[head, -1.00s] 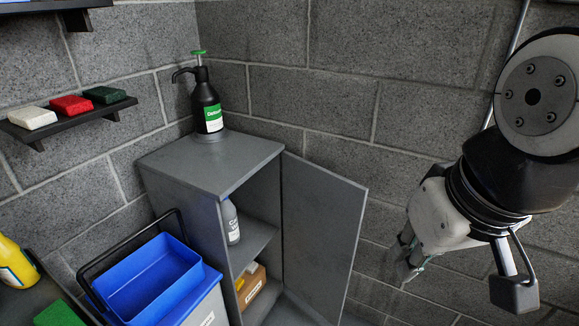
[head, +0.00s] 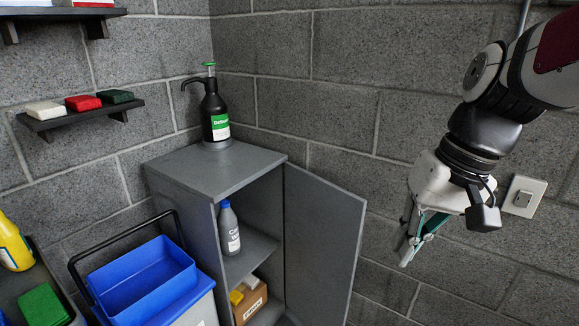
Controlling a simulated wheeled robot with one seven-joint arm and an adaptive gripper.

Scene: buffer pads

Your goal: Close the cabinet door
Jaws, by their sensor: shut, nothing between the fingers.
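The grey cabinet (head: 216,171) stands against the block wall in the head view. Its door (head: 322,243) hangs open, swung out to the right of the cabinet. Inside, a bottle with a blue cap (head: 229,230) stands on the shelf, and a cardboard box (head: 250,303) sits below. My gripper (head: 405,258) is shut and empty. It points down, to the right of the door in the picture and apart from it.
A black pump bottle (head: 213,112) stands on the cabinet top. A blue bucket (head: 142,283) with a black handle is in front of the cabinet's left side. A wall shelf (head: 80,118) holds several pads. A wall switch (head: 524,197) is at right.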

